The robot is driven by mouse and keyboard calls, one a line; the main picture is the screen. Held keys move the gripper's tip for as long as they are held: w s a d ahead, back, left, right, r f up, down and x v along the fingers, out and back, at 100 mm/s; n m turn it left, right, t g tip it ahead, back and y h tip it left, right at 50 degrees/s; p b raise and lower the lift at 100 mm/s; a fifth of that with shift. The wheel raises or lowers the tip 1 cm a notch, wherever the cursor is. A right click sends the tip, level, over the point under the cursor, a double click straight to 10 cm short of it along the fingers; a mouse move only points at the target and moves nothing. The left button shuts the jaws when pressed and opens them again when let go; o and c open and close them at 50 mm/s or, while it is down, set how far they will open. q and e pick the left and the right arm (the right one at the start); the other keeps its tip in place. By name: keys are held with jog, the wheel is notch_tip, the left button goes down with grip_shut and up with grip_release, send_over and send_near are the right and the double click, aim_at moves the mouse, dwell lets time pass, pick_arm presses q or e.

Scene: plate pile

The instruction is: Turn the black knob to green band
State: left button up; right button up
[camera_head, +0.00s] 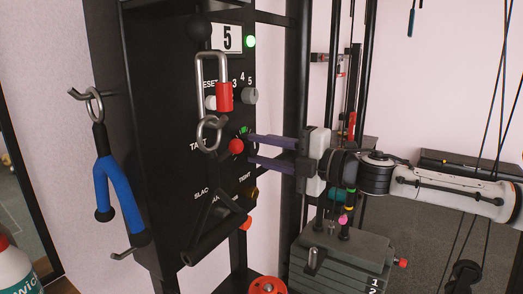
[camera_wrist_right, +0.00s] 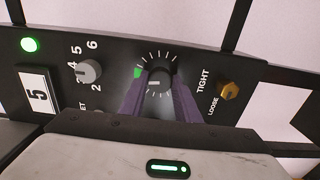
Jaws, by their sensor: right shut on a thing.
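The black knob (camera_wrist_right: 159,78) sits on the black panel inside a ring of white tick marks in the right wrist view. A short green band (camera_wrist_right: 137,72) lies on the ring to the left of the knob. My right gripper (camera_head: 248,147) reaches the panel from the right in the head view. Its two purple fingers straddle the knob and are shut on it. The knob bears a small light mark, but its exact pointing is hard to read. In the head view the knob is hidden, and the green band (camera_head: 243,130) shows just above the fingers. My left gripper is not in view.
A grey numbered dial (camera_wrist_right: 88,71) and a brass knob (camera_wrist_right: 229,90) by LOOSE and TIGHT flank the black knob. A red-handled carabiner (camera_head: 224,96) and a red ball (camera_head: 236,146) hang close to the fingers. A weight stack (camera_head: 335,268) stands below my right arm.

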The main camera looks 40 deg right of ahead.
jog(key=shift+m, duration=0.7)
jog(key=o, duration=1)
jog(key=shift+o, duration=0.2)
